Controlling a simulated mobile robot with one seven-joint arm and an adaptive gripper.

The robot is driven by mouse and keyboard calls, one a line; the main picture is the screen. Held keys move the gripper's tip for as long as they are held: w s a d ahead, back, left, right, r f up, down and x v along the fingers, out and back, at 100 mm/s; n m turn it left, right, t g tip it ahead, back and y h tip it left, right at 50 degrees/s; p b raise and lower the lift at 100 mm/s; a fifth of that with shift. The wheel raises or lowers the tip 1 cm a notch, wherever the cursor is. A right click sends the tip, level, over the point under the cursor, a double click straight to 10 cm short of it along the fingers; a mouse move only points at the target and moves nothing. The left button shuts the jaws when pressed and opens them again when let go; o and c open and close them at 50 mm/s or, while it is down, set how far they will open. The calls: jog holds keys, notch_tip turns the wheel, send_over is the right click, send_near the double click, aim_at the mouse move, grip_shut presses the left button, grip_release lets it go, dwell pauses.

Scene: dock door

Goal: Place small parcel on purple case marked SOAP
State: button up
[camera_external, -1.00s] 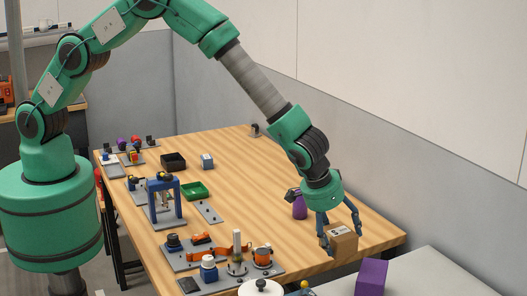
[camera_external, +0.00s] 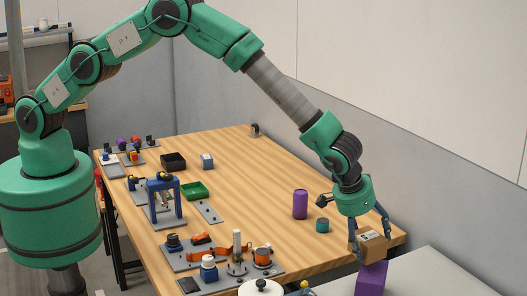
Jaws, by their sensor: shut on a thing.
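The small parcel (camera_external: 374,247) is a brown cardboard box with a pale label on top. My gripper (camera_external: 371,243) is shut on it, with blue fingers on its sides. The purple case (camera_external: 371,281) stands on a grey surface at the lower right. The parcel is directly above the case in the picture and overlaps its top edge. I cannot tell whether they touch. No SOAP marking can be read on the case from this side.
A purple can (camera_external: 300,204) and a small teal cylinder (camera_external: 322,225) stand on the wooden table (camera_external: 255,170) left of my gripper. Several fixtures and tools fill the table's left and front. The grey surface (camera_external: 440,277) right of the case is clear.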

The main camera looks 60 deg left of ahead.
jog(key=shift+w+d+f, duration=0.1)
jog(key=shift+w+d, duration=0.1)
jog(key=shift+w, duration=0.1)
jog(key=shift+f+p, duration=0.55)
jog(key=shift+f, duration=1.15)
jog(key=o, duration=1.8)
jog(key=shift+c, duration=0.2)
jog(key=shift+s, duration=0.1)
jog(key=b+v, duration=0.1)
jog(key=v, duration=1.1)
jog(key=shift+b, duration=0.35)
